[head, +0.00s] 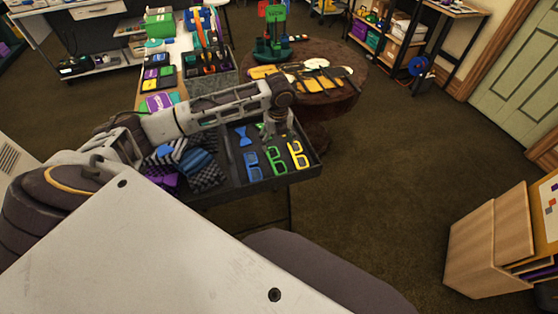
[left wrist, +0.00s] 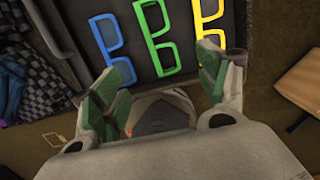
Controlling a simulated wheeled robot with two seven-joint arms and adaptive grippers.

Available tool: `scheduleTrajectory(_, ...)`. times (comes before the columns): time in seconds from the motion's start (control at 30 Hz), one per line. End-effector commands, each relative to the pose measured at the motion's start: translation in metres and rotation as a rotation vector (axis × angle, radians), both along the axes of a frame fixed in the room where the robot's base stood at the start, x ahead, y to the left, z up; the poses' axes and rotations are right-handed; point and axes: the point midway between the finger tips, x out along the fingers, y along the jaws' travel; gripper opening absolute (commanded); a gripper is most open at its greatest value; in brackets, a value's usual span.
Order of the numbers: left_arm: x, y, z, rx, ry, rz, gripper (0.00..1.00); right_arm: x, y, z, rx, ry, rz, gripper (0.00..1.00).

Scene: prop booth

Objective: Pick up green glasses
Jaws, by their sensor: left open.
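The green glasses (head: 276,160) lie in the black tray (head: 262,184), between the blue glasses (head: 252,165) on the left and the yellow glasses (head: 298,154) on the right. My left gripper (head: 277,130) is above the tray, just behind the glasses in the head view. In the left wrist view the green glasses (left wrist: 160,38) lie ahead of the open left gripper (left wrist: 160,86), with nothing between its green-padded fingers. The blue glasses (left wrist: 114,48) and yellow glasses (left wrist: 208,18) also show there. My right gripper is not in view.
A blue bow tie (head: 243,136) lies in the tray, with checkered cloth items (head: 205,172) in its left part. A round brown table (head: 335,98) with flat items stands behind. A wooden cabinet (head: 490,245) stands at the right. Open carpet lies between.

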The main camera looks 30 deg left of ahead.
Motion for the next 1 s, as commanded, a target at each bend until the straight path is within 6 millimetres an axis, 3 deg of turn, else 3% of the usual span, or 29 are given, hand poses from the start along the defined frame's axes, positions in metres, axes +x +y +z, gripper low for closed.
scheduleTrajectory(0.57,0.001,0.005,-0.004,0.003,0.004,-0.007,0.75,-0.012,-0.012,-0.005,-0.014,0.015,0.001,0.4)
scheduleTrajectory(0.77,0.002,0.006,-0.019,0.004,0.005,-0.007,0.75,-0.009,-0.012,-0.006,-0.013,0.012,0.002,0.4)
scheduleTrajectory(1.0,0.005,0.009,-0.05,0.004,0.004,-0.006,0.75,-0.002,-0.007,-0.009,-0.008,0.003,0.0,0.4)
